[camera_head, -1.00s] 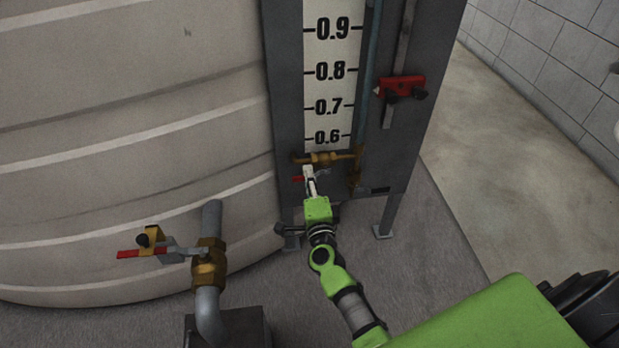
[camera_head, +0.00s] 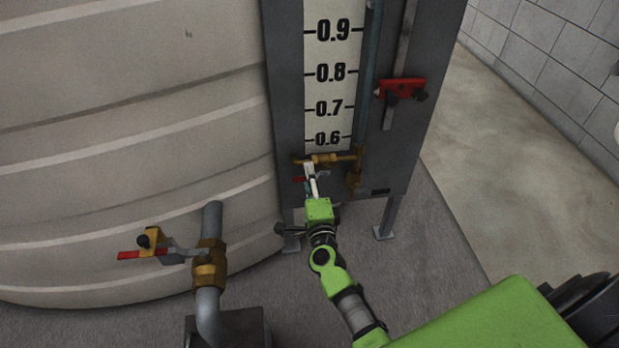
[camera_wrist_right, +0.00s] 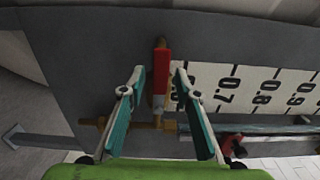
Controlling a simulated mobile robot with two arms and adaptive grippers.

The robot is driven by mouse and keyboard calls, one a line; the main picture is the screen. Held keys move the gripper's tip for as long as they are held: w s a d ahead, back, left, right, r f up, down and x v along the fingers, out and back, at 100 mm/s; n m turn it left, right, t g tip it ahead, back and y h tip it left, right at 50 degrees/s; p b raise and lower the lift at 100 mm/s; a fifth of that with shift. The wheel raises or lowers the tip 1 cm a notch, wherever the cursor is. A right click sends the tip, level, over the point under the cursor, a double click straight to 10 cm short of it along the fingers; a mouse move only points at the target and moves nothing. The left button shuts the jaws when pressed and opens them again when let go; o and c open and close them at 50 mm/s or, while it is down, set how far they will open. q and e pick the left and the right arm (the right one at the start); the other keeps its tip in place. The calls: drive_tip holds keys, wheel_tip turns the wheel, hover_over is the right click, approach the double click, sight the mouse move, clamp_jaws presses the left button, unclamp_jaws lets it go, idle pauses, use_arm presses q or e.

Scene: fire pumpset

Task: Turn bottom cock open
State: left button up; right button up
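The bottom cock (camera_head: 325,159) is a brass valve below the 0.6 mark of the level gauge. Its red handle (camera_head: 299,179) shows just left of my right gripper (camera_head: 310,172). In the right wrist view my right gripper (camera_wrist_right: 160,78) is open. Its two teal-padded fingers stand on either side of the red handle (camera_wrist_right: 161,68), with a visible gap on each side. The brass cock body (camera_wrist_right: 150,124) shows behind and between the fingers. My left gripper is in neither view.
The gauge panel (camera_head: 288,110) stands beside a large ribbed tank (camera_head: 120,120). A red slider (camera_head: 402,86) is higher on the panel's right. Another valve with a red lever (camera_head: 140,254) is on the pipe at lower left. The floor on the right (camera_head: 500,160) is clear.

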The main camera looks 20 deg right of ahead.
drive_tip(key=v, duration=1.2)
idle(0.3)
